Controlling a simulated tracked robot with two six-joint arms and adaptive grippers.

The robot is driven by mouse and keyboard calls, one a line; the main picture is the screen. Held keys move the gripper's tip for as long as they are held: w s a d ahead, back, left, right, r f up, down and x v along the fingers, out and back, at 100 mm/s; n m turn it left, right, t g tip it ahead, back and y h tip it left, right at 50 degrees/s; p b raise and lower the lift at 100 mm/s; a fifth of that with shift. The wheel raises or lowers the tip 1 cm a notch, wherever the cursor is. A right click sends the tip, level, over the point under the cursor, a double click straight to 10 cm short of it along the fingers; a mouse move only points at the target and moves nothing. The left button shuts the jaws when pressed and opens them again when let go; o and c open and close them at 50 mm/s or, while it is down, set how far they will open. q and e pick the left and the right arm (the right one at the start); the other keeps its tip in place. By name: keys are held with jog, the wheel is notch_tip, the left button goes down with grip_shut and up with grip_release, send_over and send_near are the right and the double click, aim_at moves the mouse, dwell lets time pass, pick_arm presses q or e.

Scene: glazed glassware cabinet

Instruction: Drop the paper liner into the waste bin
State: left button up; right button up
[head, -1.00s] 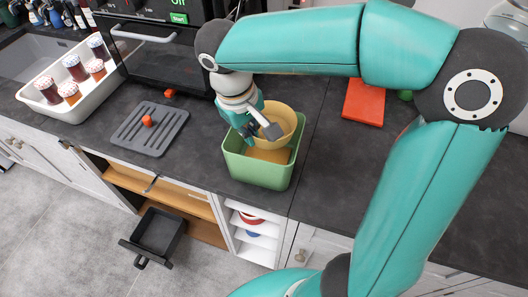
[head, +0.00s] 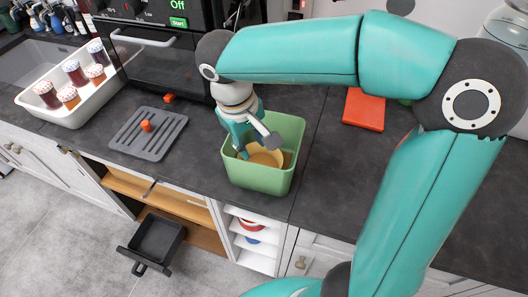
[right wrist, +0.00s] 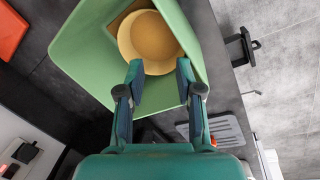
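The paper liner (head: 268,157), a pale yellow round cup, is down inside the green waste bin (head: 262,178) on the counter. It also shows in the right wrist view (right wrist: 152,38), lying near one side of the bin (right wrist: 88,48), over a brown patch. My right gripper (head: 257,146) points down into the bin mouth. In the right wrist view my right gripper's fingers (right wrist: 160,78) are apart with nothing gripped between them, and the liner shows beyond their tips. Part of the liner is hidden behind the gripper in the head view. My left gripper is in no view.
A grey slotted tray (head: 150,133) with an orange knob lies left of the bin. A white tray of jars (head: 72,92) stands further left, by the black oven (head: 160,55). A red board (head: 363,109) lies right. A black drawer (head: 157,234) is pulled out below.

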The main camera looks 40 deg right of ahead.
notch_tip(320, 180, up, 12)
jog(key=a, duration=0.2)
jog(key=shift+f, duration=0.2)
jog(key=shift+w+a, duration=0.1)
dwell(0.4)
